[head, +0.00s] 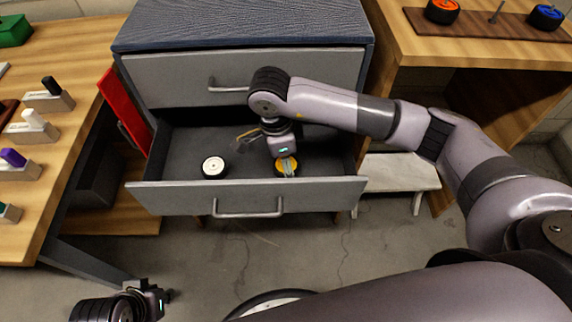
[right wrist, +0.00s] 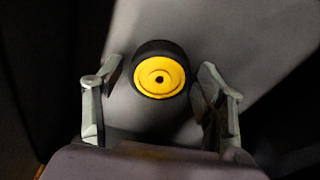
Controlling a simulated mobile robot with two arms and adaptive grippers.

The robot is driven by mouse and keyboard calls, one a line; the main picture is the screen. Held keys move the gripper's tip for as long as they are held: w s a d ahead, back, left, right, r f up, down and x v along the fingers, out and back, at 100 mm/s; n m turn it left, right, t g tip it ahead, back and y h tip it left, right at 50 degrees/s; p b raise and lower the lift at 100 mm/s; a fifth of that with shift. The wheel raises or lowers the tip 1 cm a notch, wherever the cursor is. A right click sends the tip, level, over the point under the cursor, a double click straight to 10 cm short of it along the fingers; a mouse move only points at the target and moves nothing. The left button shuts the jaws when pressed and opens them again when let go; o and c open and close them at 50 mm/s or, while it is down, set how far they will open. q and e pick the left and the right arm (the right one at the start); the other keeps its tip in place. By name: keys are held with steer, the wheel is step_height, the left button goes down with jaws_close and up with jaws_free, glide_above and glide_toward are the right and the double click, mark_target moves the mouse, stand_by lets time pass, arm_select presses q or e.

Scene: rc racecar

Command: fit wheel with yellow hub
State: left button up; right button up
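The wheel with the yellow hub (right wrist: 160,77) has a black tire and lies hub up on the grey drawer floor. In the head view this wheel (head: 279,168) is at the right side of the open drawer (head: 150,196), partly covered by my right gripper. My right gripper (right wrist: 158,80) is open above it, with one finger on each side of the wheel in the wrist view. I see no clear contact. My left gripper (head: 158,298) is at the lower left, away from the drawer; its fingers are too small to read.
A wheel with a white hub (head: 214,167) lies left in the same drawer. A wooden rack (head: 470,24) at upper right holds an orange-hub wheel (head: 443,10) and a blue-hub wheel (head: 545,17), with a bare peg between. Tools stand on the left bench (head: 75,125).

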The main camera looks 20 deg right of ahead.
steer(key=c, duration=0.8)
steer(key=shift+o, duration=0.2)
